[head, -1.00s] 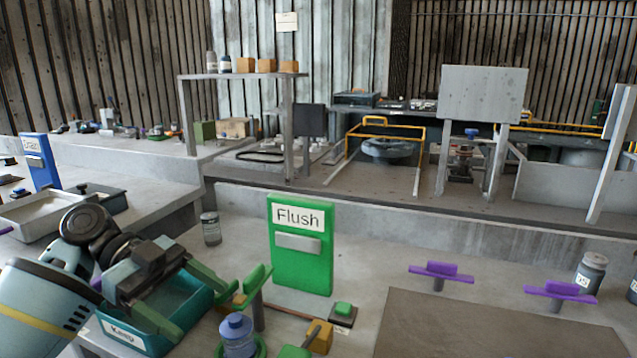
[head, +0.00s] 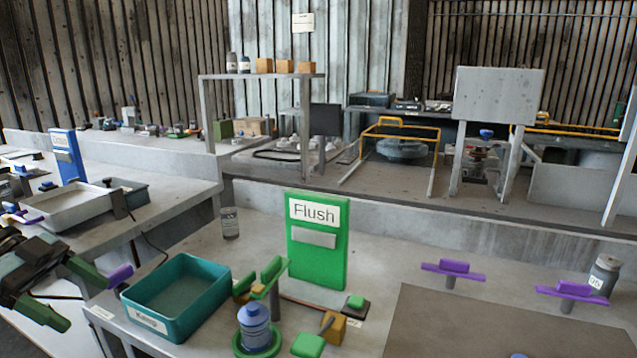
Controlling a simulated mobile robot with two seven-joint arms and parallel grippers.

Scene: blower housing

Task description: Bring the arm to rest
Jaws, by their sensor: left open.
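My left gripper (head: 66,294) is at the lower left of the head view. Its two green fingers are spread apart with nothing between them. It is left of the teal tray (head: 205,306), clear of it, near the left end of the front bench. The tray carries a label that seems to read "Keep", and its visible inside looks empty. The rest of the left arm is mostly cut off by the left picture edge. My right gripper is not in view.
A green "Flush" panel (head: 318,255) stands behind a blue bottle (head: 254,327) on a green base. A purple piece (head: 120,275) is close to the gripper's upper finger. A pale tray (head: 75,208) sits on the left bench. A grey mat (head: 470,325) lies at right.

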